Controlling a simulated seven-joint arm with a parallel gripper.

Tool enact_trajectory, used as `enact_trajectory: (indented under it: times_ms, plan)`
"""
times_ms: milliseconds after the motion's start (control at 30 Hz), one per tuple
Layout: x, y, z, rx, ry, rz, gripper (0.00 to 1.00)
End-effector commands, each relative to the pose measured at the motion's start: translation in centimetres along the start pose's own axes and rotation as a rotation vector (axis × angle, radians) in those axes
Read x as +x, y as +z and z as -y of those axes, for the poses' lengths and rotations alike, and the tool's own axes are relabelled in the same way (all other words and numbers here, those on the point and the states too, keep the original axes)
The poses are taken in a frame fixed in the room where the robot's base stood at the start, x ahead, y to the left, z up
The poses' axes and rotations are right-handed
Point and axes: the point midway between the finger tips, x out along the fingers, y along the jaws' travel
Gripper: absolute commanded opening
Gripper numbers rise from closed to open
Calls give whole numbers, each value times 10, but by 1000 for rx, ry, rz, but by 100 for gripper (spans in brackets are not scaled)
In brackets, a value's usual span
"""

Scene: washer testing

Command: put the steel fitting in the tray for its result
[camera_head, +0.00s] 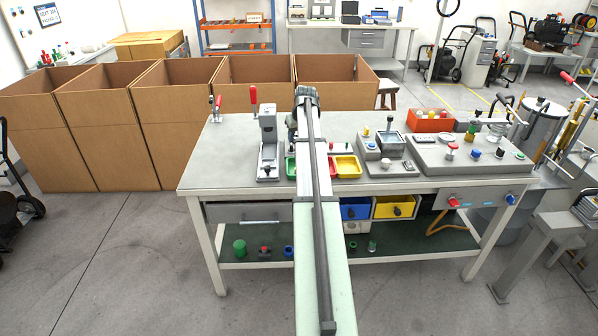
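A green tray (291,167) and a yellow tray (347,167) lie on the grey workbench (232,150), on either side of my arm. Part of a red tray (332,169) shows between my arm and the yellow one. A grey test fixture (268,145) stands left of the green tray. I cannot make out the steel fitting; my arm covers the middle of the bench. My arm reaches forward over the bench, with its far joint near the back edge. My gripper's fingers are hidden behind the arm, so neither their opening nor anything in them shows.
A grey control panel (468,160) and a small device with a clear-topped box (391,145) fill the bench's right side. An orange bin (430,121) stands behind them. A red-handled clamp (217,108) stands at the back left. The bench's front left is clear.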

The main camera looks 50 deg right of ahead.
Motion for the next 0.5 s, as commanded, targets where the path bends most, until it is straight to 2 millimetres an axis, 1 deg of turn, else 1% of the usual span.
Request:
enact_trajectory:
  times_ms: [33, 100, 233, 367, 500]
  plan:
    - [-3, 12, 2, 34, 15, -1, 3]
    - [-4, 17, 1, 89, 37, -2, 3]
    - [-4, 15, -2, 165, 68, -2, 3]
    - [-3, 15, -3, 206, 86, -1, 3]
    - [6, 19, -3, 220, 90, 0, 3]
